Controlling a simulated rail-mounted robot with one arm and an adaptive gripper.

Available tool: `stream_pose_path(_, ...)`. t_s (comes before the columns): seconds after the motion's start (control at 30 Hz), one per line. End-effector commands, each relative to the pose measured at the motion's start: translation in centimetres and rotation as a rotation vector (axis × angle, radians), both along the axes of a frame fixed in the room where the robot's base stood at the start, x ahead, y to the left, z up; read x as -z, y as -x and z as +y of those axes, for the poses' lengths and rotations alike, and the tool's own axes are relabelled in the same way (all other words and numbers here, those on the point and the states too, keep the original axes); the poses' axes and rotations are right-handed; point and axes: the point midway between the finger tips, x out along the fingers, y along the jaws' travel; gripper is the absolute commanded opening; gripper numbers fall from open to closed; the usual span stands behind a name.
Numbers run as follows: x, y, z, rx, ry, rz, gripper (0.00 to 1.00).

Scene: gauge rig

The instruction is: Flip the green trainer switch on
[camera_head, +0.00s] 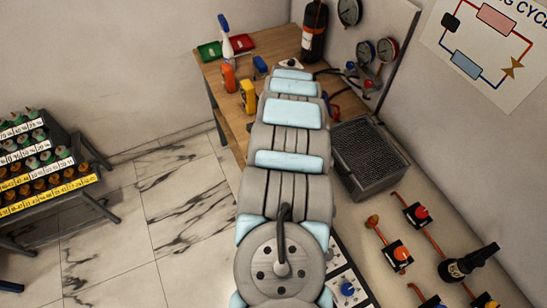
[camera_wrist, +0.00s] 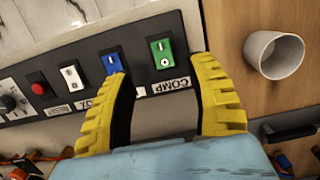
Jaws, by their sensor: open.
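The green trainer switch (camera_wrist: 162,53) is a green plate with a small rocker, at the right end of the grey switch panel (camera_wrist: 190,24) in the wrist view. A "COMP" label (camera_wrist: 171,86) sits beside it. I cannot tell which way its rocker is set. My gripper (camera_wrist: 162,70) is open and empty. Its two yellow ribbed fingers appear on either side of the green switch, the left fingertip near the blue switch (camera_wrist: 113,61). Contact cannot be made out. In the head view my arm hides the gripper and the green switch.
A white switch (camera_wrist: 72,77), red button (camera_wrist: 39,88) and black knob (camera_wrist: 9,102) sit farther left on the panel. A white cup (camera_wrist: 274,54) stands right of my fingers, on wood. In the head view, a dark mesh-topped box (camera_head: 368,158) stands right of my arm.

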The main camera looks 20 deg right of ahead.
Motion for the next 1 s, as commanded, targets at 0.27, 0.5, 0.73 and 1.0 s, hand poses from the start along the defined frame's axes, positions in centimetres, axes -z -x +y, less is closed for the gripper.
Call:
stream_pose_path(0.27, -2.5, 0.0, -0.3, -0.001, 0.001, 0.0, 0.56)
stream_pose_path(0.5, -3.1, -0.1, -0.4, -0.001, 0.001, 0.0, 0.56)
stream_pose_path(0.73, -3.0, 0.0, -0.4, -0.001, 0.001, 0.0, 0.56)
stream_pose_path(1.0, -3.0, 0.0, -0.4, 0.0, 0.001, 0.0, 0.56)
